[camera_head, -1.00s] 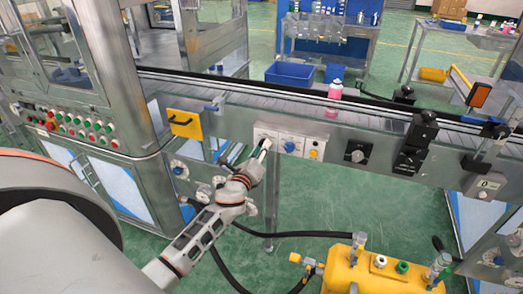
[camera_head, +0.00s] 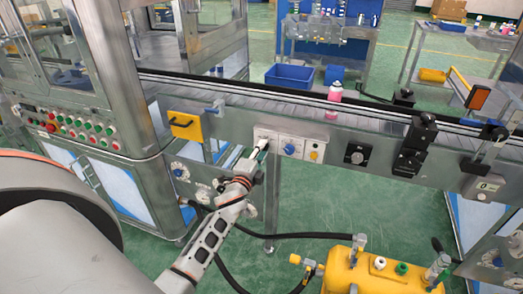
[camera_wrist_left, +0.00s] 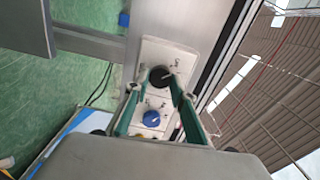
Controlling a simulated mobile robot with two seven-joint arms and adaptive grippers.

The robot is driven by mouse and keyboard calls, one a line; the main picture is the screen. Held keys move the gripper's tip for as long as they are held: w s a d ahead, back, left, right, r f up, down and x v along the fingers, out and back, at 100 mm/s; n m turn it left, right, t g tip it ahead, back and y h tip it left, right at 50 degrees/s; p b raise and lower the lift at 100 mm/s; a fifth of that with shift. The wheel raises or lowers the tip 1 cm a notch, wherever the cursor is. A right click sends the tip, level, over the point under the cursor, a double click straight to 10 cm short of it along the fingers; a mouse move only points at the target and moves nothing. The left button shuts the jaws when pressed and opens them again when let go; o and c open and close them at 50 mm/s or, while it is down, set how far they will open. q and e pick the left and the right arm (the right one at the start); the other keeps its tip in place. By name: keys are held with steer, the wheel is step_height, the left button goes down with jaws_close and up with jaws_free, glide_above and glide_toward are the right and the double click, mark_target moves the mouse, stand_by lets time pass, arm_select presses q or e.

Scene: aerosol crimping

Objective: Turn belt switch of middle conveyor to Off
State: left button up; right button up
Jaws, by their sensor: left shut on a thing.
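The belt switch is a black knob (camera_wrist_left: 160,76) on a white plate on the conveyor's metal side, seen in the left wrist view. My left gripper (camera_wrist_left: 156,78) has its two green-edged fingers on either side of this knob and is shut on it. In the head view my left gripper (camera_head: 262,146) is at the leftmost white plate (camera_head: 264,136) on the front of the middle conveyor (camera_head: 345,135). The fingers hide the knob there. I cannot read which setting the knob points to. My right gripper is not in view.
Beside the switch are a blue knob (camera_head: 290,149) and a yellow button (camera_head: 314,155). A black knob (camera_head: 356,156) and black housings (camera_head: 412,150) are further right. A yellow tank (camera_head: 380,270) stands in front below.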

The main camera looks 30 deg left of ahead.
arm_select(q)
steer(key=shift+n, duration=0.7)
steer(key=o, duration=1.1)
steer(key=shift+s, duration=0.15)
steer(key=v, duration=1.1)
steer(key=shift+s, duration=0.4)
